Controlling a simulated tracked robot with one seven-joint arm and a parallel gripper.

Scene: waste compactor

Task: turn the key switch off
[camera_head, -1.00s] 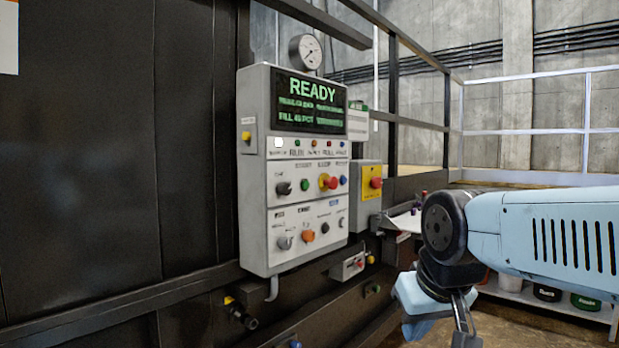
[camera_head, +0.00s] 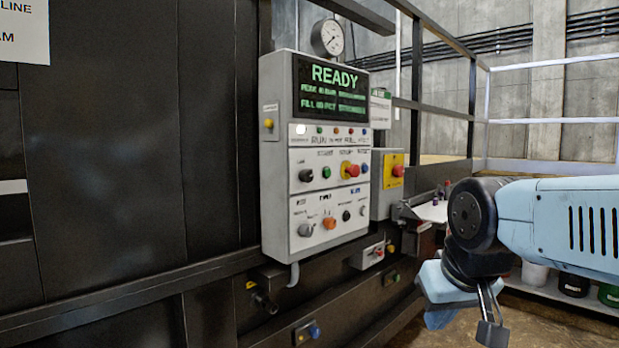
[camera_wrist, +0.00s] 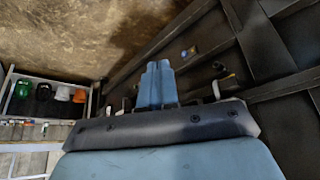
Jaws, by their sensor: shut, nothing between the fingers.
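The grey control panel (camera_head: 282,130) is on the dark machine wall in the head view. Its screen (camera_head: 331,90) reads READY. A dark knob (camera_head: 306,175) sits at the left of its upper row and a grey knob (camera_head: 305,230) at the left of its lower row. The labels are too small to tell which is the key switch. My gripper (camera_head: 438,316) hangs low, right of the panel and apart from it, pointing down. In the wrist view my gripper's blue fingers (camera_wrist: 157,68) are together, with nothing between them.
A red emergency button (camera_head: 397,171) on a yellow plate is right of the panel, above a small shelf (camera_head: 431,211). A gauge (camera_head: 328,38) tops the panel. A beam with small fittings (camera_head: 307,331) runs below. Railings and a shelf with buckets (camera_head: 573,285) are at right.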

